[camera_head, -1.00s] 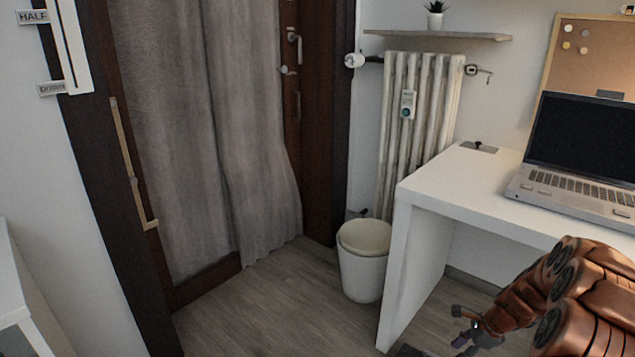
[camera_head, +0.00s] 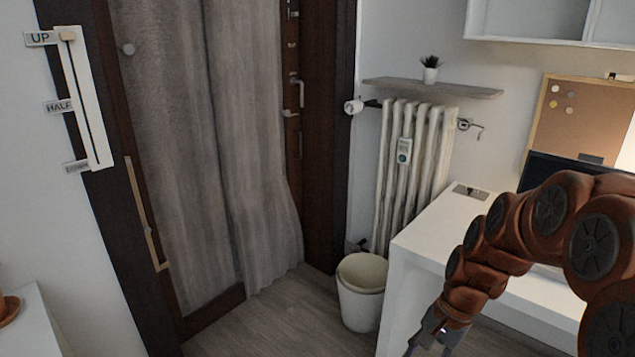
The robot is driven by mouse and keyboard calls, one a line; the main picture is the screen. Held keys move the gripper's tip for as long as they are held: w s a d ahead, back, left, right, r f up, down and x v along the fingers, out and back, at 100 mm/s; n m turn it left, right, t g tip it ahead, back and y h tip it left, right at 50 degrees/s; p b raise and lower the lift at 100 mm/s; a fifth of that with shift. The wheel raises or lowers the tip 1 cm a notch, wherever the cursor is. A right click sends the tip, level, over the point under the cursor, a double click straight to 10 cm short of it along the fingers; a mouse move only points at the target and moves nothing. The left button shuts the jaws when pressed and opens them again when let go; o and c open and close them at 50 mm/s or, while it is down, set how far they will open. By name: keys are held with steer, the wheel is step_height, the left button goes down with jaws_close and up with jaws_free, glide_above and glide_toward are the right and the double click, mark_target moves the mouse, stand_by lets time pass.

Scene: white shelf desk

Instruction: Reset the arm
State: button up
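My arm (camera_head: 555,215) is brown and jointed. It arches in from the right edge, in front of the white desk (camera_head: 420,232) and the laptop. My gripper (camera_head: 432,338) hangs at its lower end, pointing down, near the bottom edge of the view. It is in front of the desk's side panel, to the right of the bin. The gripper is small and partly cut off, so its fingers are hard to make out. I see nothing held in it.
A laptop (camera_head: 570,168) on the desk is mostly hidden by my arm. A white bin (camera_head: 361,292) stands left of the desk, below a radiator (camera_head: 412,150). A curtained door (camera_head: 200,150) is at left. Bare floor (camera_head: 270,325) lies in front of it.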

steer(key=s+a+r+n+g+h+p, duration=0.1)
steer(key=s+a+r+n+h+p, duration=0.1)
steer(key=s+r+n+p, duration=0.7)
steer(key=s+r+h+p, duration=0.1)
steer(key=s+r+p, duration=0.5)
steer(key=s+r, duration=0.7)
steer(key=shift+r+p, duration=0.35)
steer(key=shift+p, duration=0.05)
stand_by(1.7)
